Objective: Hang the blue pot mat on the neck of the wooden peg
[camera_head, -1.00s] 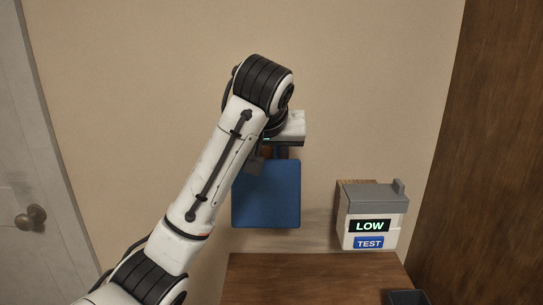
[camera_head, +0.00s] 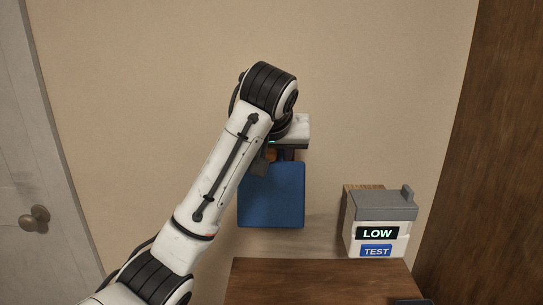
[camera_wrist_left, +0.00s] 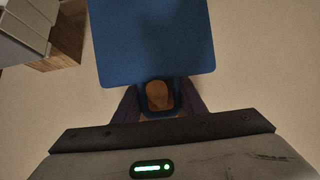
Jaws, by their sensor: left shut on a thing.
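The blue pot mat (camera_head: 271,195) hangs flat below my left gripper (camera_head: 284,154), in front of the beige wall. In the left wrist view the mat (camera_wrist_left: 152,40) fills the top middle, and its blue loop (camera_wrist_left: 174,98) reaches back between the fingers of my left gripper (camera_wrist_left: 159,104), which is shut on the mat at this loop. The rounded brown wooden peg (camera_wrist_left: 158,94) shows inside the loop's opening. In the head view only a small bit of the peg (camera_head: 271,155) shows beside the gripper. I cannot tell whether the loop is around its neck. My right gripper is out of view.
A grey-lidded box (camera_head: 377,222) with a LOW display and a TEST label is on the wall at right. A wooden top (camera_head: 310,282) lies below. A dark wooden cabinet side (camera_head: 485,170) bounds the right, and a grey door (camera_head: 30,150) the left.

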